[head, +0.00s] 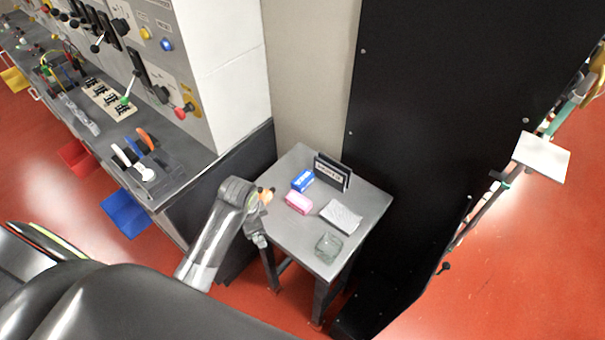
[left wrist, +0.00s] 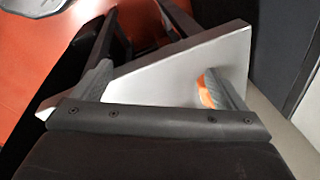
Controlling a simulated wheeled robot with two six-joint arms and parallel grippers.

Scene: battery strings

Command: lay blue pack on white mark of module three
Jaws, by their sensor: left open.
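The blue pack (head: 302,180) lies on the small grey table (head: 293,236), near its back edge in front of a dark sign. My left gripper (head: 264,216) is at the table's left edge, to the left of the blue pack and apart from it. It is open and empty. In the left wrist view its fingers (left wrist: 160,60) are spread, one with an orange pad, with a pale tabletop beyond them; no pack shows there. I cannot make out module three or its white mark. My right gripper is not in view.
A pink block (head: 298,203), a whitish folded cloth (head: 341,216) and a glass dish (head: 328,246) share the table with the sign (head: 332,172). A tall black panel (head: 430,110) stands right of it. A control bench (head: 178,150) with levers is at left.

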